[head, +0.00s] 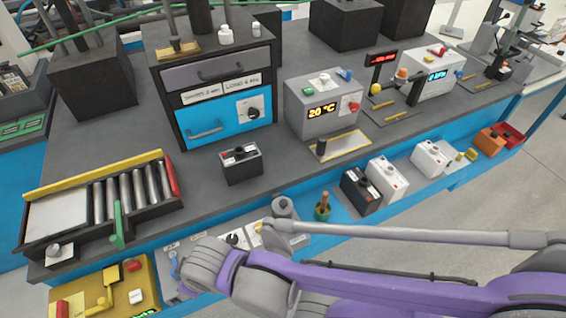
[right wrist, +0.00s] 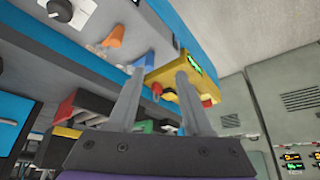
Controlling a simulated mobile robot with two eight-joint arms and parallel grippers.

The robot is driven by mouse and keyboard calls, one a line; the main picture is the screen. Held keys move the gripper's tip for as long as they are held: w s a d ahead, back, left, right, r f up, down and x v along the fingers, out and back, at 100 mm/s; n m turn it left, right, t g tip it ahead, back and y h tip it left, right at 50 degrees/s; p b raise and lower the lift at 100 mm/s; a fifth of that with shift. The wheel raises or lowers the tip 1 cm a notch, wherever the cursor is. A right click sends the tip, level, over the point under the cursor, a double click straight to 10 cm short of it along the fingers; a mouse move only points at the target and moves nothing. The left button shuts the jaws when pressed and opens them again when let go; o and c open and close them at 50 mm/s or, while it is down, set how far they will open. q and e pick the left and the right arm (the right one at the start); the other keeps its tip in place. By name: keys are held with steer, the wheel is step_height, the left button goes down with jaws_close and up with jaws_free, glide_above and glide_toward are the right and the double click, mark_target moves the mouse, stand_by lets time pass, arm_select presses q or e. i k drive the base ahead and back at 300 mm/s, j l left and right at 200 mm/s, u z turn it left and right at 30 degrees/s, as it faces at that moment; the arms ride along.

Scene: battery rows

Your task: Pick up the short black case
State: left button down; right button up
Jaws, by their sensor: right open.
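A black case (head: 242,163) with a grey top stands upright on the grey bench top, in front of the blue-fronted drawer unit. Another black case (head: 361,191) stands on the lower blue shelf, beside a white case (head: 387,178). I cannot tell for sure which one is the short one. My right arm crosses the bottom of the head view, below both cases, and its fingers cannot be made out there. In the right wrist view my right gripper (right wrist: 160,70) is open, with nothing between its two grey fingers. No black case is clear in that view. My left gripper is not in view.
A roller tray (head: 172,174) is at the left of the bench. A grey 20 °C box (head: 323,105) stands behind the cases. A second white case (head: 430,159) is further right on the shelf. A yellow panel (right wrist: 172,68) is beyond my right fingers.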

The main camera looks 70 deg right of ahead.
mark_target(235, 173)
steer(key=z, duration=2)
steer(key=l+u, duration=0.15)
steer(key=u, duration=1.15)
steer(key=k+l+u, duration=0.1)
steer(key=l, duration=0.3)
steer(key=k+l+u, duration=0.15)
steer(key=l, duration=0.25)
steer(key=i, duration=0.2)
